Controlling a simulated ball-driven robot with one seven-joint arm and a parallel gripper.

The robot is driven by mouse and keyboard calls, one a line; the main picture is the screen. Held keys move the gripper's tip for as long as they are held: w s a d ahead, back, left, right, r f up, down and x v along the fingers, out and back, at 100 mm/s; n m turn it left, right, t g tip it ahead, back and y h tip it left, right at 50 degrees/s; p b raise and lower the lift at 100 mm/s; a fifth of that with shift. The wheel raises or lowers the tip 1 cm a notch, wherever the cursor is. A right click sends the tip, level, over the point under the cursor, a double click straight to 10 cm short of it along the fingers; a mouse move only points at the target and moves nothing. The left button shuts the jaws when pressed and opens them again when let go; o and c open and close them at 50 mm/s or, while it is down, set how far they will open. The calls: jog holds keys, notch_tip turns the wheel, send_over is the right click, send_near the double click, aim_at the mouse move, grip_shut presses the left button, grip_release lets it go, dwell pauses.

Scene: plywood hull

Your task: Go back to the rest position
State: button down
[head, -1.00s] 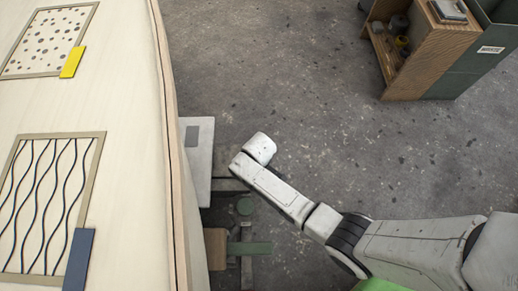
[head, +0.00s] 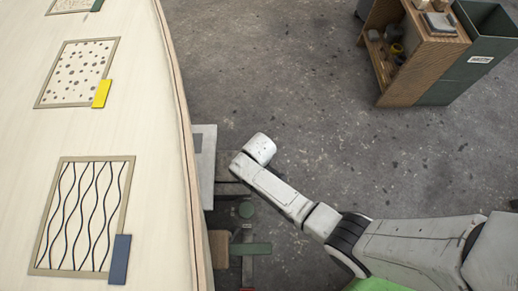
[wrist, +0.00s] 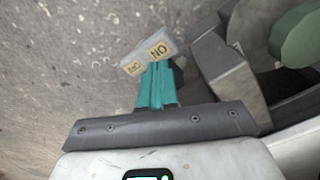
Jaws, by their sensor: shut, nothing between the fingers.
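My gripper (wrist: 150,58) shows in the wrist view. The arm's visible end is apart from the edge of the pale plywood hull (head: 150,135), with a strip of floor between.
The hull carries a wavy-line panel (head: 84,215) with a blue tab (head: 120,259) and a dotted panel (head: 78,72) with a yellow tab (head: 101,94). A wooden shelf unit (head: 409,80) and green bin (head: 468,78) stand upper right. Open floor (head: 280,70) lies between.

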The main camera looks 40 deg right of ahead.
jog(key=shift+r+p, duration=0.65)
jog(key=shift+r, duration=0.25)
jog(key=s+d+r+m+t, duration=0.1)
jog(key=s+d+r+m, duration=0.25)
jog(key=s+r, duration=0.6)
jog(key=s+d+r+m, duration=0.2)
jog(key=s+d+r, duration=0.2)
jog(key=s+r, duration=0.55)
notch_tip(320, 180, up, 32)
jog(key=w+p, duration=0.2)
jog(key=p, duration=2.6)
jog(key=shift+w+d+f+p, duration=0.15)
jog(key=shift+w+f+p, duration=0.1)
jog(key=shift+p, duration=0.05)
jog(key=shift+f, duration=0.1)
